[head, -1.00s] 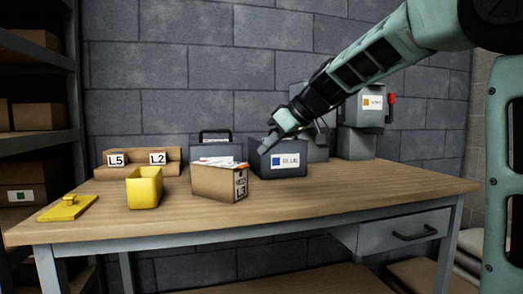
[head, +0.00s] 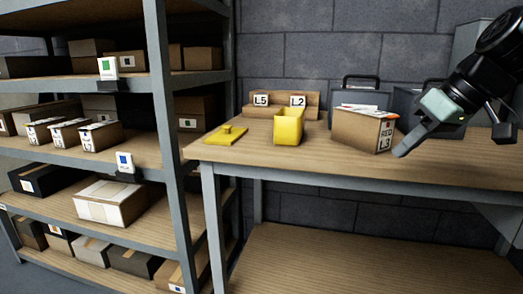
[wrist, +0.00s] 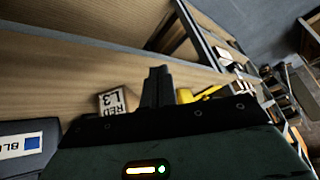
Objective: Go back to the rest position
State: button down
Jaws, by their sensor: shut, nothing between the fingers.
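My gripper (head: 402,151) is in front of and above the right part of the workbench (head: 290,168) in the head view. It is shut and empty, just right of the open cardboard box marked RED L3 (head: 362,132). In the wrist view the shut fingers (wrist: 155,85) point out over the bench, with the RED L3 box (wrist: 113,101) to their left. I cannot tell whether the gripper touches the box.
A wooden rack (head: 284,102) with L5 and L2 labels stands at the back. A grey case (head: 361,91) is behind the box. A blue-labelled bin (wrist: 20,145) shows in the wrist view. A shelf unit (head: 160,100) with several boxes stands left of the bench.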

jog(key=s+a+f+g+h, duration=0.2)
jog(key=s+a+f+g, duration=0.2)
jog(key=s+a+f, duration=0.7)
jog(key=s+a+f+n+h, duration=0.2)
jog(key=s+f, duration=0.6)
jog(key=s, duration=0.4)
notch_tip(320, 180, up, 25)
jog(key=p, duration=2.5)
jog(key=shift+a+r+g, duration=0.15)
jog(key=shift+r+g, duration=0.05)
jog(key=shift+g, duration=0.2)
